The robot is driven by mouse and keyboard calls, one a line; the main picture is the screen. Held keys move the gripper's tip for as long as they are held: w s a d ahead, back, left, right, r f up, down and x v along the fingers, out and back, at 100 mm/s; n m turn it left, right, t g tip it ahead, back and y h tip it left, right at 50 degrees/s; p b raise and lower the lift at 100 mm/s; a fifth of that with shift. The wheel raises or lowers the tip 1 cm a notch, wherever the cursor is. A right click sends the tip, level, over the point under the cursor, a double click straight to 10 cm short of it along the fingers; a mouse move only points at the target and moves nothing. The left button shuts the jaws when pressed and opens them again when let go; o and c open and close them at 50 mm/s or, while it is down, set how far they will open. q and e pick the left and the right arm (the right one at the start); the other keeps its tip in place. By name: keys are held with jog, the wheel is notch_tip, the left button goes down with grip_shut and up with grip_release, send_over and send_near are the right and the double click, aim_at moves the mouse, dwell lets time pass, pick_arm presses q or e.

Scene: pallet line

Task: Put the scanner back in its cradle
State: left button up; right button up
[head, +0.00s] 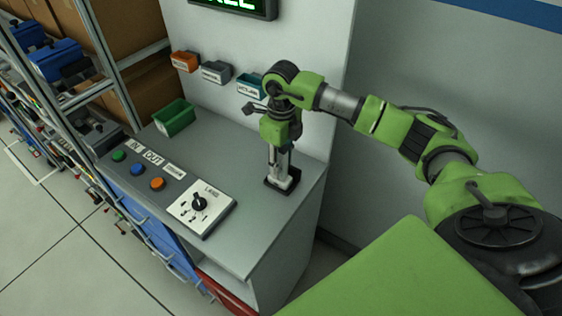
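My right arm reaches in from the right. My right gripper (282,168) points straight down at the right end of the grey counter, at a small black holder (277,186) that looks like the cradle. The grey fingers come down right over or into this holder, and I cannot tell whether they touch it. I cannot make out the scanner clearly; it may be hidden between or behind the fingers. The finger gap is too small to judge. My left gripper is not in view.
The counter (240,226) carries a green bin (175,118), a panel with a black knob (200,208), and green, blue and orange buttons (138,169). Small orange, grey and teal bins hang on the wall behind. A shelf rack with blue bins stands left. Mid-counter is clear.

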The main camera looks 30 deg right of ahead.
notch_tip(320, 180, up, 11)
jog(key=b, duration=0.3)
jog(key=shift+w+f+b, duration=0.15)
jog(key=shift+b, duration=0.2)
jog(key=shift+r, duration=0.7)
jog(key=shift+f, duration=0.1)
